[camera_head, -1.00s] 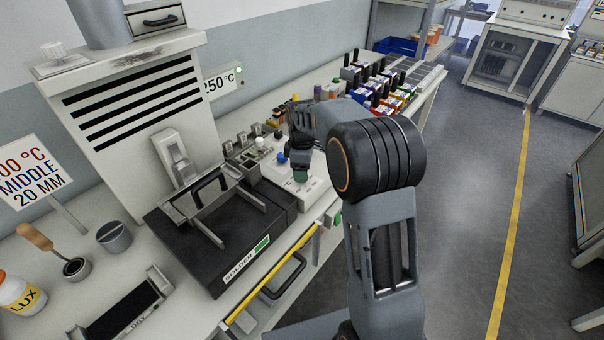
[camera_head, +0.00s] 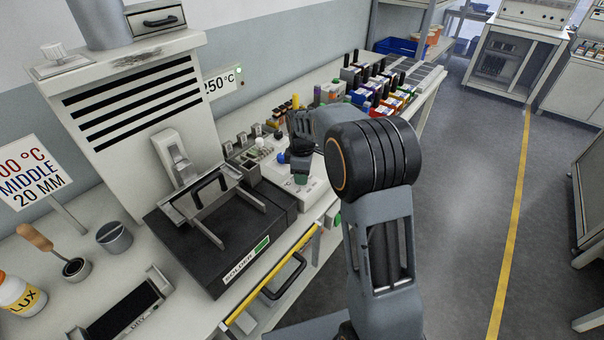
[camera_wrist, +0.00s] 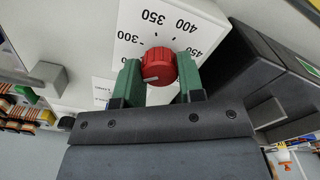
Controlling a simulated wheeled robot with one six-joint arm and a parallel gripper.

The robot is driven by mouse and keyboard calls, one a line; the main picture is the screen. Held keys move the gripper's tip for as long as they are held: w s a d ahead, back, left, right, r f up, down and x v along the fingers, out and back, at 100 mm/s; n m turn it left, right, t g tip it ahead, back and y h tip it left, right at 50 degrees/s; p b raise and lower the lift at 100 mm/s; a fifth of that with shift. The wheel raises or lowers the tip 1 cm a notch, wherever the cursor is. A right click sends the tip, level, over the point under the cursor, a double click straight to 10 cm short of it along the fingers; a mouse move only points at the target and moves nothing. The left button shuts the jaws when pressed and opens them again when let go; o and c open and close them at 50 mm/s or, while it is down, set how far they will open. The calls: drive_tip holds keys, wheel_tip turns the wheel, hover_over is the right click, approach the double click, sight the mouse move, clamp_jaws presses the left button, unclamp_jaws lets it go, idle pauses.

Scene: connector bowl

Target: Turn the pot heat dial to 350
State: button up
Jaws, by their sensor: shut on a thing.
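In the wrist view, the red heat dial (camera_wrist: 158,69) sits between the two green fingertips of my gripper (camera_wrist: 159,80), which are shut on its sides. A pale line slants across the dial's face; I cannot tell which number it points to. The white panel (camera_wrist: 130,58) behind it carries 300, 350, 400 and 450, with 350 near the top. In the head view, my gripper (camera_head: 300,177) points down at the white control box (camera_head: 316,190), and the dial is hidden. The black solder pot (camera_head: 205,257) stands to its left.
A yellow bar (camera_head: 272,280) and a dark handle (camera_head: 284,277) line the bench front. A row of small bottles and coloured boxes (camera_head: 385,90) stands behind. Flux (camera_head: 18,295) and a wooden-handled tool (camera_head: 35,237) are at left. The floor at right is open.

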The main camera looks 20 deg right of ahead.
drive_tip(key=shift+c, duration=1)
drive_tip(key=shift+m, duration=0.3)
drive_tip(key=m, duration=0.3)
drive_tip(key=shift+r+m+p, duration=0.1)
drive_tip(key=shift+m+p, duration=0.3)
drive_tip(key=m, duration=0.5)
drive_tip(key=shift+p, duration=0.35)
drive_tip(key=m, duration=0.5)
drive_tip(key=shift+m, duration=0.4)
drive_tip(key=m, duration=0.4)
drive_tip(key=shift+p, duration=0.3)
drive_tip(key=shift+m, duration=0.4)
